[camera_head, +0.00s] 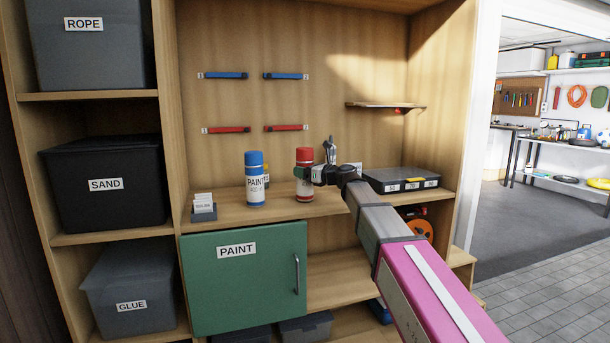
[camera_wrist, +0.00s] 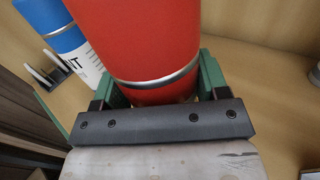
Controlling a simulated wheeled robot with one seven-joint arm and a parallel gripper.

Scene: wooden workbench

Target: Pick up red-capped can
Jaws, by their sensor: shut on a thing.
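The red-capped can (camera_head: 304,156) stands upright on the workbench shelf, right of the blue-capped can. My gripper (camera_head: 309,174) reaches it from the right and is shut around its upper body. In the wrist view the red can (camera_wrist: 140,45) fills the middle, between the green fingers of my gripper (camera_wrist: 155,88). The fingers partly hide its label in the head view. I cannot tell whether its base touches the shelf.
A blue-capped paint can (camera_head: 256,180) stands just left; it also shows in the wrist view (camera_wrist: 68,40). A card holder (camera_head: 204,210) sits further left. A black case (camera_head: 400,180) lies to the right. A small wall shelf (camera_head: 385,105) juts out above.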

